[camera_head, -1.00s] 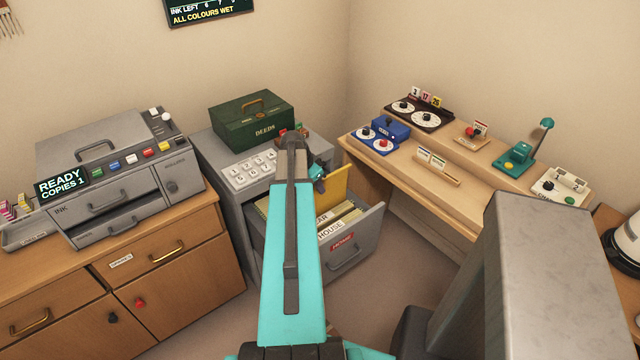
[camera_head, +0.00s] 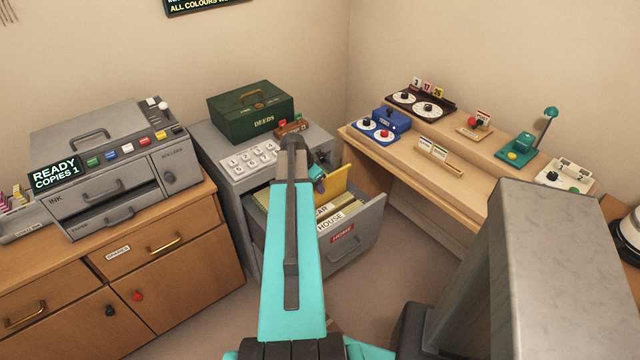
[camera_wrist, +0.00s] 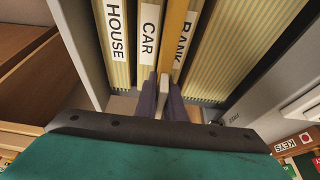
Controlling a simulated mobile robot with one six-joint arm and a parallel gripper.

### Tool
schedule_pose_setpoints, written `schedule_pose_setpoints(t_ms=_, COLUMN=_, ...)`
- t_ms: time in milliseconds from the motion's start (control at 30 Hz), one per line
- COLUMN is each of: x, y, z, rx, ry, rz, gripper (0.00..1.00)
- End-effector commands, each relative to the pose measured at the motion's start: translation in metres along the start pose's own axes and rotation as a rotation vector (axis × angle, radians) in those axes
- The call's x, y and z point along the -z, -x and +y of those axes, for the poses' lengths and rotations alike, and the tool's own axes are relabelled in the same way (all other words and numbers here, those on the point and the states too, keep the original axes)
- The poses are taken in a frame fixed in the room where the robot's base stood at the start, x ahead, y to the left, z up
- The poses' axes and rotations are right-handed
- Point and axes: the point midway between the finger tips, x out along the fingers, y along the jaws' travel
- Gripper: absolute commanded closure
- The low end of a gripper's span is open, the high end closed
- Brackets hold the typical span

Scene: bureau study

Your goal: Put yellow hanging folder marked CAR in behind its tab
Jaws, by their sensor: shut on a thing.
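The yellow hanging folder (camera_head: 334,182) stands upright in the open grey cabinet drawer (camera_head: 372,222). My gripper (camera_wrist: 165,82) is shut on it; in the wrist view the folder shows as a narrow yellow strip (camera_wrist: 177,35) rising from between my fingers. The strip lies between the CAR tab (camera_wrist: 149,35) and the BANK tab (camera_wrist: 186,38), partly covering the BANK tab. The HOUSE tab (camera_wrist: 116,32) is on the other side of CAR. The folder's lower part and its own marking are hidden. My arm covers part of the drawer in the head view.
Pale ribbed folders (camera_wrist: 225,50) fill the drawer between the tabs. Its grey side wall (camera_wrist: 262,75) runs close on the right in the wrist view. A green deeds box (camera_head: 250,112) and a keypad (camera_head: 250,162) sit on the cabinet. A wooden desk (camera_head: 405,165) stands to the right.

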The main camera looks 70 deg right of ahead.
Motion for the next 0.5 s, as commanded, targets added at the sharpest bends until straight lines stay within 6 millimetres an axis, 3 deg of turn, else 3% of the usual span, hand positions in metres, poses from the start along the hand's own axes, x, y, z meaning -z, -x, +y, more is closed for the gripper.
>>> schedule_pose_setpoints(t_ms=500, x=-0.010, y=-0.024, z=0.000, rx=-0.001, ry=0.000, rz=0.000, gripper=1.00)
